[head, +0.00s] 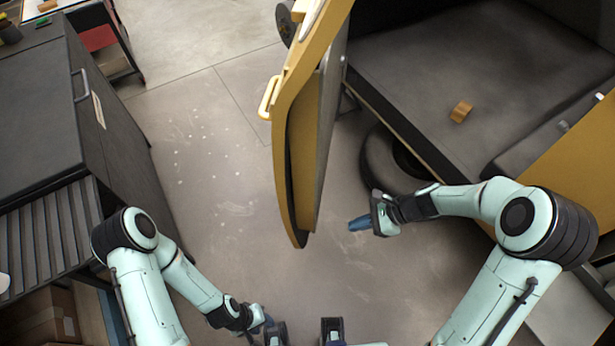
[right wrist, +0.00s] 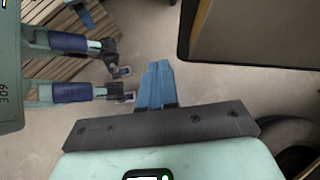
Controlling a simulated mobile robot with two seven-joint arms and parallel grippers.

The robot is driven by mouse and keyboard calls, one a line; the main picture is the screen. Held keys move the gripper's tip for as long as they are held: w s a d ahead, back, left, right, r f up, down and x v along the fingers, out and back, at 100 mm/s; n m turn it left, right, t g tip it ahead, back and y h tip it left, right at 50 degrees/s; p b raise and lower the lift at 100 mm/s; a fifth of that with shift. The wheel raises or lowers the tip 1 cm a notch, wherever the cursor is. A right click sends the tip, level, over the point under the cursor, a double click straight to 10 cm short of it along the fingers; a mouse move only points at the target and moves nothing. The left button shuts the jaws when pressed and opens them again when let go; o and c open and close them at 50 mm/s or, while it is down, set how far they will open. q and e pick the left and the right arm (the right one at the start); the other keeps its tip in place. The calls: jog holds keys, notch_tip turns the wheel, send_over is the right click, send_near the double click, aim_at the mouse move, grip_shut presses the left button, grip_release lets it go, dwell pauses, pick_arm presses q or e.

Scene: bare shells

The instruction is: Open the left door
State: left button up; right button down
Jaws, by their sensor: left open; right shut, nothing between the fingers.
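The yellow door (head: 283,150) stands swung out from the dark vehicle body, with a gap to its right. A pale handle (head: 268,97) is on its left, outer face. Its grey inner side faces right. My right gripper (head: 358,223) is shut and empty, right of the door's near end, on the inner side and apart from it. In the right wrist view its blue fingers (right wrist: 155,82) are together, and a dark panel with a yellow edge (right wrist: 255,40) is at the upper right. My left gripper (head: 268,328) is open, low at the bottom edge, partly cut off.
A dark vehicle floor (head: 430,75) with a small orange-brown block (head: 461,111) lies right of the door. A tire (head: 385,165) is below it. A dark cabinet (head: 45,110) with a handle stands at left. The concrete floor (head: 215,150) left of the door is clear.

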aim_at(293, 172)
jog(key=w+r+m+t+y+b, duration=0.1)
jog(key=w+r+y, duration=0.15)
jog(key=r, duration=0.65)
jog(key=w+r+m+t+y+b, duration=0.1)
jog(key=w+r+m+t+y, duration=0.15)
jog(key=r, duration=0.75)
jog(key=shift+n+g, duration=0.35)
jog(key=shift+n, duration=0.1)
jog(key=x, duration=0.8)
jog(key=s+x, duration=0.1)
jog(key=x, duration=0.3)
jog(key=shift+w+a+r, duration=0.1)
jog(key=shift+a+r, duration=0.15)
jog(key=shift+a, duration=0.25)
pick_arm(q)
jog(key=shift+s+f, duration=0.3)
jog(key=shift+f, duration=0.4)
jog(key=shift+s+f, duration=0.3)
jog(key=shift+f, duration=0.35)
pick_arm(e)
jog(key=shift+w+a, duration=0.15)
jog(key=shift+a, duration=0.3)
